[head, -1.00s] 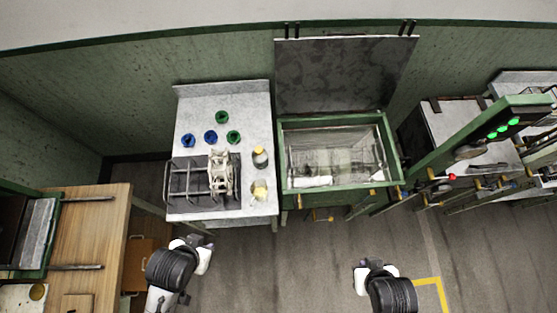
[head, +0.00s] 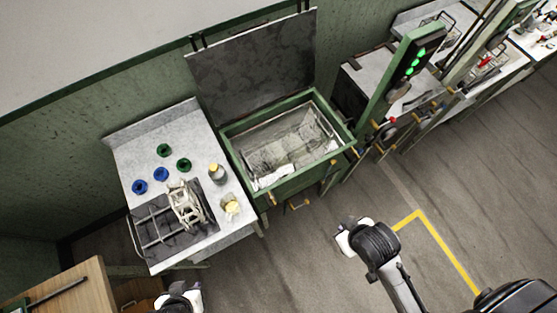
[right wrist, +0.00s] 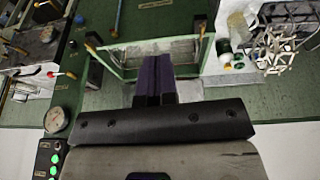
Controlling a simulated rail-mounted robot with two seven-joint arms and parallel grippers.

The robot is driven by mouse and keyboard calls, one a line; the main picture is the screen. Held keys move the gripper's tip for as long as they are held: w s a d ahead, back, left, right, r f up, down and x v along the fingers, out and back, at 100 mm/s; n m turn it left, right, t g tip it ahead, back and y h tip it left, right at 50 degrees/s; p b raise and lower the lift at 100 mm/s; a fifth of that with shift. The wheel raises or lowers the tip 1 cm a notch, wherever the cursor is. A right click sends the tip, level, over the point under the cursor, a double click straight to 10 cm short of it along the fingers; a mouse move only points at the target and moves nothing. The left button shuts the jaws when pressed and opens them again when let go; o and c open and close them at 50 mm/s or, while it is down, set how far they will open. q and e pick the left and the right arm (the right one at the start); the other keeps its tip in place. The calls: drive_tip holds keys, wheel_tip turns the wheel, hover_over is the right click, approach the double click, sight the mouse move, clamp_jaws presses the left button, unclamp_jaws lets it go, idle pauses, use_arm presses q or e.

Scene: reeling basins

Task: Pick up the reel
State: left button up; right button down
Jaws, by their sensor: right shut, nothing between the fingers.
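The reel (head: 186,203) is a pale, open cage-like frame standing on the dark rack (head: 150,232) on the light worktable at left. It also shows in the right wrist view (right wrist: 288,42) at the upper right. My left gripper (head: 180,291) is at the bottom edge of the head view, below the table and apart from the reel; its jaw opening does not show clearly. My right gripper (head: 346,238) is over the floor, right of the table and far from the reel. In the right wrist view its purple fingers (right wrist: 155,78) are together and empty.
The worktable (head: 205,145) also bears blue and green round pieces, a yellow-topped bottle (head: 217,174) and a jar (head: 230,207). A green-framed basin (head: 285,145) with a raised lid (head: 255,65) adjoins it. A wooden cabinet (head: 75,285) stands lower left. The central floor is open.

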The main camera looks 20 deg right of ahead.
drive_tip(key=c, duration=1.2)
unclamp_jaws()
drive_tip(key=shift+a, duration=0.2)
drive_tip(key=o, duration=1.2)
drive_tip(key=shift+d, duration=0.15)
